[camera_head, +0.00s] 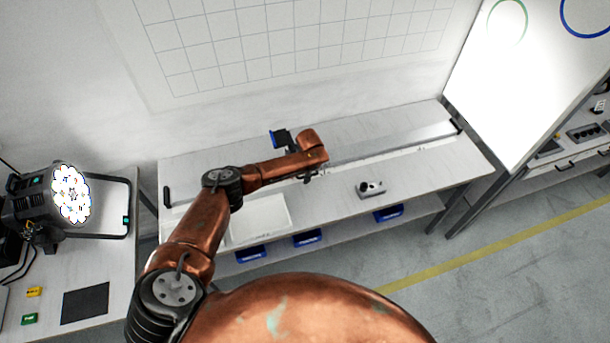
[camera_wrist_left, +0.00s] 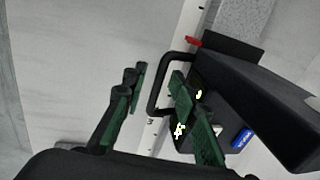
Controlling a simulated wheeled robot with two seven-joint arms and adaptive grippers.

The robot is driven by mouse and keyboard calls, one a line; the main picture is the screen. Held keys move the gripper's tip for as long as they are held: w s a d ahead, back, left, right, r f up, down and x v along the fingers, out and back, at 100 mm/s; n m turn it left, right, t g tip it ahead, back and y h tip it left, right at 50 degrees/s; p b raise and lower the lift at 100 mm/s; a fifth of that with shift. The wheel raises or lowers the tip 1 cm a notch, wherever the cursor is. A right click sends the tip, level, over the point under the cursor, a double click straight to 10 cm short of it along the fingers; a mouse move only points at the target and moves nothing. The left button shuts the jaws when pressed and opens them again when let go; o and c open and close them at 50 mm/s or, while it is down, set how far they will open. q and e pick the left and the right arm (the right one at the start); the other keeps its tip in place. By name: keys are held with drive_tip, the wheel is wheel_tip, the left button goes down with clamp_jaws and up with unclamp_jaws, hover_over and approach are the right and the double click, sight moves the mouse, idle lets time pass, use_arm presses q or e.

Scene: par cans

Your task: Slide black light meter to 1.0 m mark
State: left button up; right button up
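The black light meter (camera_head: 284,138) stands on the long pale rail (camera_head: 400,152) on the middle table, partly hidden behind my left arm in the head view. In the left wrist view the dark meter (camera_wrist_left: 255,90) fills the right side, with a black loop handle (camera_wrist_left: 156,90) and a small red pointer (camera_wrist_left: 193,41) by the rail. My left gripper (camera_wrist_left: 158,76) is open, its two green-black fingers on either side of the handle's bar. I cannot tell whether either finger touches it. In the head view, the left gripper (camera_head: 312,175) is mostly hidden under the wrist. My right gripper is not in view.
A small grey box (camera_head: 371,189) and a white tray (camera_head: 262,222) are on the table in front of the rail. A par can (camera_head: 70,193) sits on the left table. A bright board (camera_head: 525,85) stands at the right. The rail's right stretch is clear.

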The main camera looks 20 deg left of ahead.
use_arm(q)
wheel_tip(320, 180, up, 12)
drive_tip(key=s+d, duration=0.1)
drive_tip(key=shift+s+d, duration=0.15)
drive_tip(key=shift+s, duration=0.15)
drive_tip(key=shift+f, duration=0.15)
drive_tip(key=shift+c, duration=0.2)
